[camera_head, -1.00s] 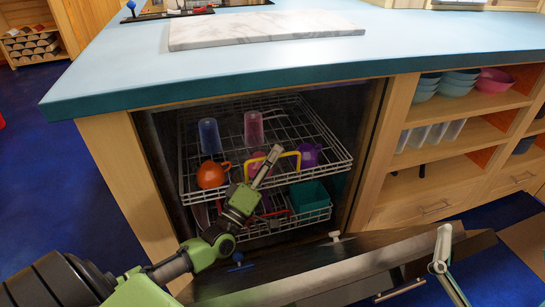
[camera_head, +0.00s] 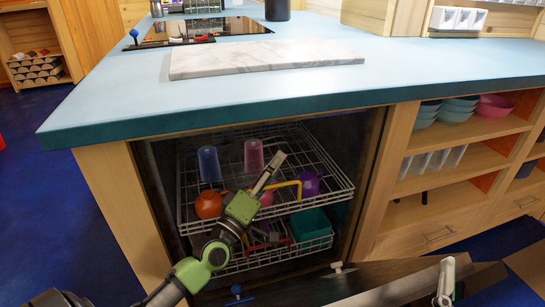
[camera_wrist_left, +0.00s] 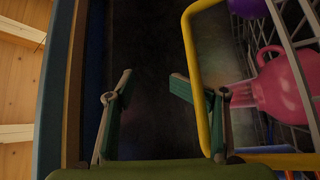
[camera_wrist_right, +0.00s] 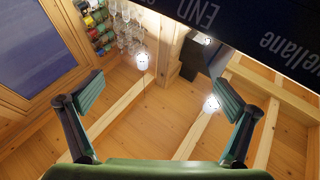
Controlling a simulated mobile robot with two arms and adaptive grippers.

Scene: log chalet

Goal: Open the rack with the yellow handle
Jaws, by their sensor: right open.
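The upper wire rack (camera_head: 336,178) sits inside the open cabinet under the counter. Its yellow handle (camera_head: 298,184) stands at its front edge; in the left wrist view the handle (camera_wrist_left: 189,50) runs as a yellow loop beside my right-hand finger. My left gripper (camera_head: 277,163) is at the rack's front, partly covering the handle. In its wrist view, my left gripper (camera_wrist_left: 150,84) is open with nothing between the fingers. The handle lies just outside them; I cannot tell if they touch. My right gripper (camera_wrist_right: 160,95) is open and empty, facing wooden walls and beams.
A lower rack (camera_head: 262,262) holds a teal box (camera_head: 310,224). The counter (camera_head: 450,75) overhangs above. Shelves (camera_head: 440,170) stand at right.

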